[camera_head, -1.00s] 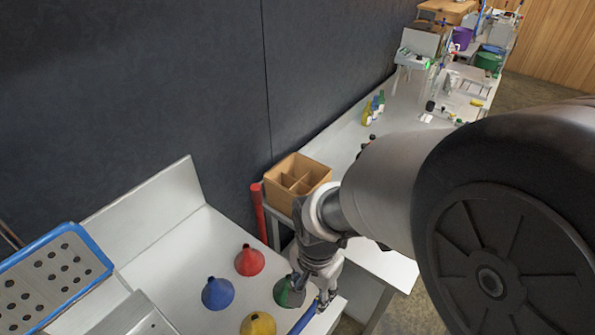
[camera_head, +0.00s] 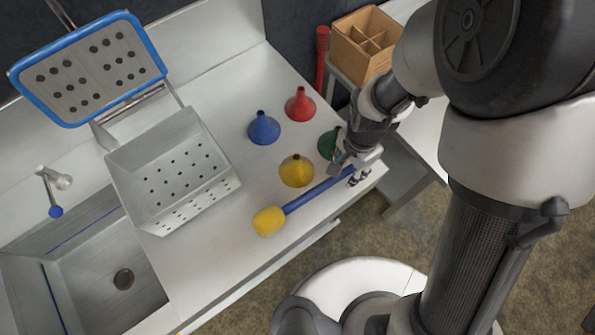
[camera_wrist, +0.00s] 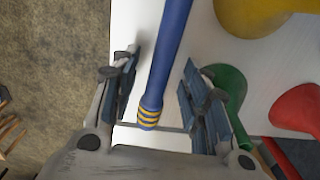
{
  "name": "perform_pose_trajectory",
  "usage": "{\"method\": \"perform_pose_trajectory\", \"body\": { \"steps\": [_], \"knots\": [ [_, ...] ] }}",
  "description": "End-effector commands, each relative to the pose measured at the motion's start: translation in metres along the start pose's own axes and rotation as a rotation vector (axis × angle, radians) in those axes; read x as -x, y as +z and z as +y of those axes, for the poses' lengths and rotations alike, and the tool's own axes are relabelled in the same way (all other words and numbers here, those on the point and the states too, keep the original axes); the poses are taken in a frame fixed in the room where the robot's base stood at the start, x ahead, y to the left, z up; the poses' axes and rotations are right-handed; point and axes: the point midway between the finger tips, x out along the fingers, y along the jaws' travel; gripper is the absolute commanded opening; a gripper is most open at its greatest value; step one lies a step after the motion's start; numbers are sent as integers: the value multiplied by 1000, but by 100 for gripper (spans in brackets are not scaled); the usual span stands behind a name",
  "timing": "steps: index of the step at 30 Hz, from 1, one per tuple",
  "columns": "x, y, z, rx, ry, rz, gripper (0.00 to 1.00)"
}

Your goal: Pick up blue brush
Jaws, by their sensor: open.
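The blue brush has a long blue handle (camera_head: 312,191) and a yellow head (camera_head: 268,221). It lies on the white counter along its front edge, head towards the sink side. In the wrist view the handle (camera_wrist: 168,55) runs between my fingers, with yellow bands near its end. My gripper (camera_head: 354,172) is at the handle's banded end, above the counter's right corner. In the wrist view my gripper (camera_wrist: 165,95) is open, its two fingers on either side of the handle with visible gaps. I cannot tell its exact height above the handle.
Yellow (camera_head: 296,171), blue (camera_head: 264,129), red (camera_head: 300,104) and green (camera_head: 327,144) funnels stand close behind the brush. A perforated metal basket (camera_head: 180,175) and a sink (camera_head: 110,270) are to the left. A divided wooden box (camera_head: 364,42) stands at the back right.

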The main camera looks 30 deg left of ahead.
Motion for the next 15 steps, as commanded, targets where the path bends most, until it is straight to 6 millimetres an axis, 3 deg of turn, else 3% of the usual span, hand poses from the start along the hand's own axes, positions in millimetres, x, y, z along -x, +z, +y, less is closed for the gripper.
{"method": "perform_pose_trajectory", "body": {
  "steps": [8, 15],
  "knots": [
    [-6, 0, 0, 0, -1, 0, 42],
    [-6, 0, 0, 0, -1, 0, 26]
  ]
}}
